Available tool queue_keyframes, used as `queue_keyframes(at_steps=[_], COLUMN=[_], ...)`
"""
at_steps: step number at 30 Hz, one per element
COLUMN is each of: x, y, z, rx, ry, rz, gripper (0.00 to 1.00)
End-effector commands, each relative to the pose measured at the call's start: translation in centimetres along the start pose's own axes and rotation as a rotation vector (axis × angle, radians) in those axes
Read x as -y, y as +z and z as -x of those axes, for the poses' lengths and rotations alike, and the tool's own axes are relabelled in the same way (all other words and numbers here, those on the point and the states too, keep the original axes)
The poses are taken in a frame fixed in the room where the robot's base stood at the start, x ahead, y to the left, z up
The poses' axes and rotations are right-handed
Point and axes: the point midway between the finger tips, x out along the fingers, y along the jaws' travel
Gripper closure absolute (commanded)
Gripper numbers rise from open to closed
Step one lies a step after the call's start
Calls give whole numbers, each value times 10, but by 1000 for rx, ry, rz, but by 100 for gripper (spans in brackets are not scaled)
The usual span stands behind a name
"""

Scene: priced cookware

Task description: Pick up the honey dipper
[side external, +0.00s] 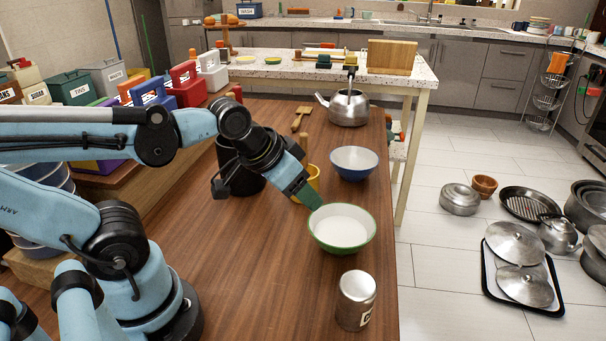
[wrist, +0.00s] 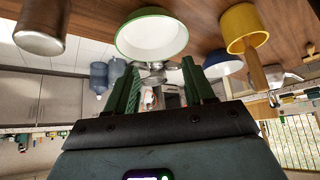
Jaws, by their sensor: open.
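A yellow mug (side external: 314,180) stands on the wooden table, partly behind my gripper (side external: 312,199). A wooden stick (side external: 304,148) rises from the mug; it may be the honey dipper, but its lower end is hidden. In the wrist view, which looks inverted, the yellow mug (wrist: 238,22) and wooden stick (wrist: 256,70) are at the upper right, outside my fingers. My gripper (wrist: 160,78) is open with nothing between its green fingers. Its tips are close to the green-rimmed white bowl (side external: 341,229); I cannot tell whether they touch it.
A blue bowl (side external: 354,162) stands behind the white bowl, and a metal canister (side external: 356,300) stands in front. A black pot (side external: 238,165) is left of the mug. A wooden spatula (side external: 300,118) and a kettle (side external: 348,109) lie farther back.

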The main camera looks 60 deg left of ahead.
Motion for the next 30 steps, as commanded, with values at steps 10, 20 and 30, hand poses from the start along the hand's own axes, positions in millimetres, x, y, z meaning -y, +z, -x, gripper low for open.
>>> queue_keyframes(at_steps=[10,20,30], x=[46,114,173], y=[-72,-130,-149], z=[15,10,-4], rx=[199,425,587], ry=[-46,-25,41], rz=[-58,-113,-144], gripper=[47,47,47])
